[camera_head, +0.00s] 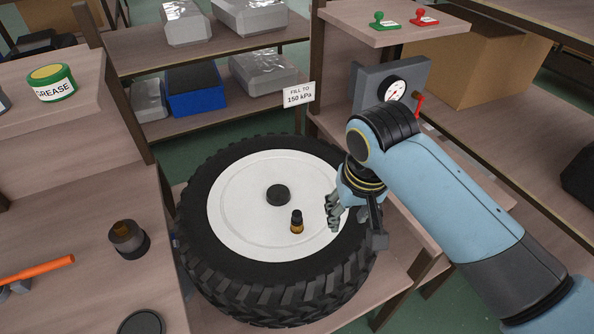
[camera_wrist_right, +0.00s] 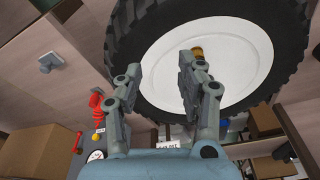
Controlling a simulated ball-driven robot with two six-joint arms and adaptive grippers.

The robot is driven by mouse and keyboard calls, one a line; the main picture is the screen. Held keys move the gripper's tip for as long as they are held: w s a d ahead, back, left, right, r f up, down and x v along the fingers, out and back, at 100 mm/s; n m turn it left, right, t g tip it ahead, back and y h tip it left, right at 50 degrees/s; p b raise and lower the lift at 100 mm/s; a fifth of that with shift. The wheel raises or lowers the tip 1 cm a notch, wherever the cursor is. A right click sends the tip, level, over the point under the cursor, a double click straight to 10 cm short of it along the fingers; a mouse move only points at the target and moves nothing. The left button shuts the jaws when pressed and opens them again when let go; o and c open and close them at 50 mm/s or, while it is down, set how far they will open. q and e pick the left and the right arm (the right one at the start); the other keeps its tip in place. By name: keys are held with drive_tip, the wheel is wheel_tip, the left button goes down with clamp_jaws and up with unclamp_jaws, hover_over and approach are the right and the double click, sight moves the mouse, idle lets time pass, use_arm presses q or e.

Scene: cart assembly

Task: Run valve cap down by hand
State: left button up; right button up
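A large black tyre (camera_head: 210,255) with a white wheel disc (camera_head: 240,220) lies flat on a low wooden surface. On the disc's near side stands a small brass valve with a dark valve cap (camera_head: 297,215) at its upper end. How far down the cap sits I cannot tell. The brass part also shows in the right wrist view (camera_wrist_right: 197,52), beyond one finger. My right gripper (camera_head: 355,230) is above the wheel's right side, right of the valve and apart from it. Its two fingers are spread and empty in the wrist view (camera_wrist_right: 158,72). My left gripper is not in view.
A pressure gauge (camera_head: 394,89) with a red lever (camera_head: 419,106) stands behind my right arm. A "FILL TO 150 kPa" sign (camera_head: 299,95) hangs behind the tyre. A grease tin (camera_head: 51,83) and orange-handled tool (camera_head: 37,270) are on the left.

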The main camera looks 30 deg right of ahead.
sight(296, 213)
drive_tip(key=w+a+m, duration=0.1)
drive_tip(key=w, duration=0.3)
drive_tip(key=w+a+f+m+g, duration=0.1)
drive_tip(key=w+m, duration=0.1)
drive_tip(key=w, duration=0.2)
drive_tip(key=w+a+m, duration=0.2)
drive_tip(key=w, duration=0.2)
drive_tip(key=shift+f+g+y, duration=0.3)
drive_tip(key=shift+f+g, duration=0.05)
drive_tip(key=shift+g, duration=0.05)
drive_tip(key=shift+s+f, duration=0.1)
drive_tip(key=shift+f, duration=0.35)
wheel_tip(296, 213, down, 5)
drive_tip(key=shift+r+b, duration=0.1)
drive_tip(key=shift+b, duration=0.2)
wheel_tip(296, 213, down, 4)
drive_tip(key=b, duration=0.4)
drive_tip(key=shift+r, duration=0.4)
drive_tip(key=c, duration=0.4)
clamp_jaws()
drive_tip(key=m, duration=0.5)
drive_tip(key=shift+m, duration=0.3)
drive_tip(key=m, duration=1.6)
drive_tip(key=shift+o, duration=1.6)
unclamp_jaws()
